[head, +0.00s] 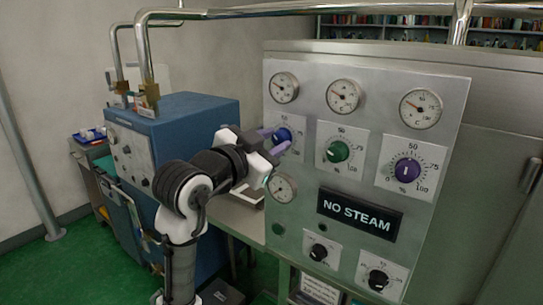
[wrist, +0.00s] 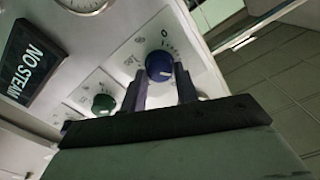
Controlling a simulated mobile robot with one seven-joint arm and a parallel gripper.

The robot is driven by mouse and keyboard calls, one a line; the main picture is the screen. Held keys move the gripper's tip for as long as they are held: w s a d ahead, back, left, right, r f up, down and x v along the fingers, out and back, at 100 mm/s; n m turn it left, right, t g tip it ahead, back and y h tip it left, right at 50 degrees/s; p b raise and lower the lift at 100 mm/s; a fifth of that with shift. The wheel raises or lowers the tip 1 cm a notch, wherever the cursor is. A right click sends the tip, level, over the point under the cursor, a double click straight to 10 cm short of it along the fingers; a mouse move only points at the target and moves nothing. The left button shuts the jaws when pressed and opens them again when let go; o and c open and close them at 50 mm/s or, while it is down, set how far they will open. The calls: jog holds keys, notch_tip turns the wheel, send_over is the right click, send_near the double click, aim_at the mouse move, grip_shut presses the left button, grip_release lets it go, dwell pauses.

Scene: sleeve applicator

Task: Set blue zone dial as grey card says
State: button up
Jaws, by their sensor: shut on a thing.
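The blue zone dial (head: 283,135) is the leftmost of three large dials on the steel panel. My gripper (head: 275,142) reaches it from the left, its purple fingers closed around the knob. In the wrist view the blue knob (wrist: 158,64) sits at the tips of my gripper's fingers (wrist: 162,82), one on each side. A pale mark shows on the knob's lower edge; I cannot read its setting. A pale printed card (head: 320,290) is at the bottom of the panel; its words are too small to read, and I cannot tell if it is the grey card.
The green dial (head: 338,151) and purple dial (head: 407,170) are to the right, with round gauges (head: 343,96) above. A NO STEAM sign (head: 359,213) and two black knobs (head: 318,252) are below. A blue cabinet (head: 190,115) stands left, and a steel rail (head: 300,9) runs overhead.

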jog(key=m+b, duration=0.4)
jog(key=m, duration=0.1)
jog(key=shift+f+m, duration=0.2)
jog(key=shift+m, duration=0.1)
jog(key=m+b, duration=0.4)
jog(key=m, duration=0.1)
jog(key=m+b, duration=0.2)
jog(key=m, duration=0.3)
jog(key=shift+d+m, duration=0.1)
jog(key=shift+m, duration=0.3)
jog(key=m+b, duration=0.1)
jog(key=m, duration=0.3)
jog(key=shift+m+b, duration=0.35)
jog(key=shift+m, duration=0.05)
jog(key=o, duration=1)
jog(key=shift+s, duration=0.1)
